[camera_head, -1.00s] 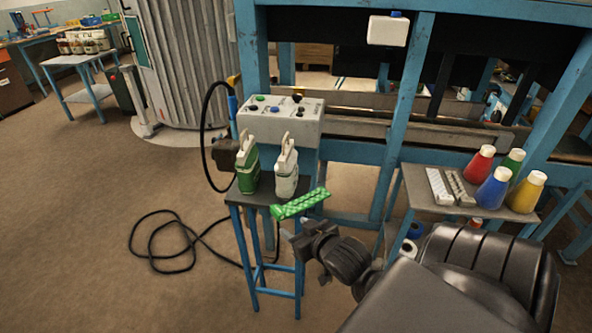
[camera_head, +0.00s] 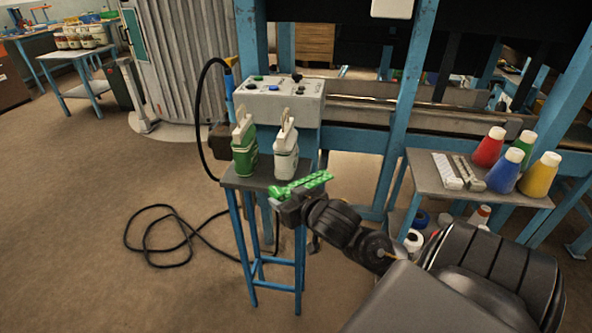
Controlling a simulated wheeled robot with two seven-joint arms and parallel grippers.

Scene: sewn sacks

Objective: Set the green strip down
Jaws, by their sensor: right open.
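The green strip (camera_head: 312,182) is at the right front edge of the small blue-legged table (camera_head: 240,180), seen at a low slant. I cannot tell whether it rests fully on the top. My right gripper (camera_head: 285,196) is at the strip's near side, its jaws open and close around or against it. The dark gripper body hides part of the strip and the table corner. My left gripper is not in view.
A green bottle (camera_head: 244,150) and a white bottle (camera_head: 286,152) stand on the same table, just behind the strip. A grey control box (camera_head: 280,100) is behind them. Red, green, blue and yellow cones stand on a side table (camera_head: 425,165) at right. A black cable (camera_head: 150,240) lies on the floor.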

